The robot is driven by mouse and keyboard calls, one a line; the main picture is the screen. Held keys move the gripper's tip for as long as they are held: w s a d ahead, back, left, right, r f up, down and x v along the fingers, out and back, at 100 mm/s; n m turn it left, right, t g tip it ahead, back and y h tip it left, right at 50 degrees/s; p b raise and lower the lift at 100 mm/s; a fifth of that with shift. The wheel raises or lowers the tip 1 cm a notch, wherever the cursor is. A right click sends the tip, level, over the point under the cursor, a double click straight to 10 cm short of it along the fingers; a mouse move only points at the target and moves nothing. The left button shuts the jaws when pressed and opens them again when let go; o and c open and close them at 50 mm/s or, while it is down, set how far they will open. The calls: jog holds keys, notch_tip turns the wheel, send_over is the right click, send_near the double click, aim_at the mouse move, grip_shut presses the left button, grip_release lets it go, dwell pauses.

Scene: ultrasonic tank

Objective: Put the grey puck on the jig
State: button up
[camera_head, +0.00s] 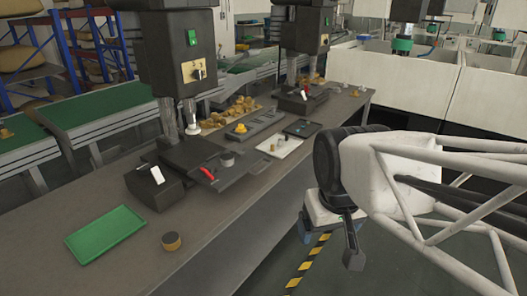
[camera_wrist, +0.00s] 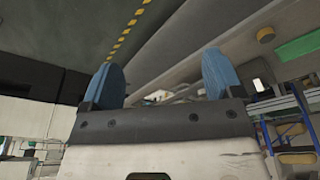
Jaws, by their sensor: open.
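A small grey cylinder (camera_head: 227,159), which looks like the grey puck, stands on a dark plate (camera_head: 205,172) beneath the nearest drill press. A red handle (camera_head: 207,173) lies beside it. I cannot tell for sure which fixture is the jig; a pale plate with small parts (camera_head: 279,146) lies further back. A round tan-topped puck (camera_head: 172,241) with a darker side sits on the bench near the front; it also shows in the wrist view (camera_wrist: 265,33). My gripper (camera_wrist: 166,72) has its blue fingers apart with nothing between them. It is off the bench's right side.
A green tray (camera_head: 105,234) lies on the bench (camera_head: 215,225) left of the tan-topped puck. Drill presses (camera_head: 178,50) rise over the bench. A yellow part (camera_head: 240,128) and brown pieces (camera_head: 228,114) lie further back. The front right bench surface is clear.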

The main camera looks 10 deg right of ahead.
jog(key=s, duration=0.1)
jog(key=s+f, duration=0.1)
jog(key=shift+s+d+f+m, duration=0.2)
jog(key=shift+s+m, duration=0.1)
jog(key=shift+m, duration=0.1)
dwell(1.1)
